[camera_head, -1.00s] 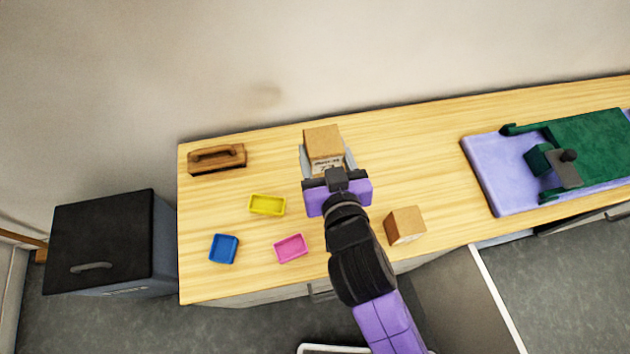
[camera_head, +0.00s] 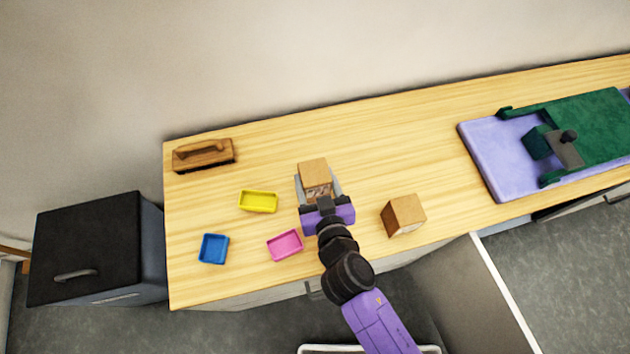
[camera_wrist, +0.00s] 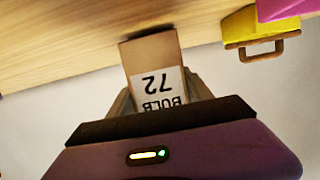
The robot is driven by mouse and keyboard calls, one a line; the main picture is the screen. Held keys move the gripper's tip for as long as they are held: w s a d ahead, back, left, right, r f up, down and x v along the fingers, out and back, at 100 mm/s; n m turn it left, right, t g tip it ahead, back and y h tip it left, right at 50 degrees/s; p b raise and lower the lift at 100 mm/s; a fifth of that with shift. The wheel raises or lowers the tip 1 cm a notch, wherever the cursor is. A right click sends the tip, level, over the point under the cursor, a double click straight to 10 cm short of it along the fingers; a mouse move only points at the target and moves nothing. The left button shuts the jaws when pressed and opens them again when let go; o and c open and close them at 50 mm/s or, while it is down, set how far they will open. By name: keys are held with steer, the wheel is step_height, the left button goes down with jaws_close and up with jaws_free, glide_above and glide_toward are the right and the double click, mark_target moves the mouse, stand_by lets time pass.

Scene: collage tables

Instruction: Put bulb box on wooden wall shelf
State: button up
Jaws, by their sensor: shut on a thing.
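The bulb box (camera_head: 313,172) is a brown cardboard box with a white label. In the wrist view the bulb box (camera_wrist: 155,75) shows its label, reading "BULB" and "72" upside down. My gripper (camera_head: 318,188) is shut on it, one finger on each side, over the middle of the wooden table. In the wrist view my gripper (camera_wrist: 160,100) has its fingers partly hidden behind the box and the purple gripper body. No wooden wall shelf shows in either view.
A second brown box (camera_head: 404,216) stands to the right of my gripper. Yellow (camera_head: 258,201), pink (camera_head: 285,245) and blue (camera_head: 213,249) trays lie to the left. A wooden brush-like block (camera_head: 203,155) lies at the back left. A green device on a lilac mat (camera_head: 480,160) is at the right.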

steer(key=shift+f, duration=0.25)
steer(key=shift+f, duration=0.1)
steer(key=o, duration=1.4)
steer(key=shift+r, duration=0.25)
steer(key=b+v, duration=0.1)
steer(key=v, duration=1.1)
steer(key=shift+f, duration=0.1)
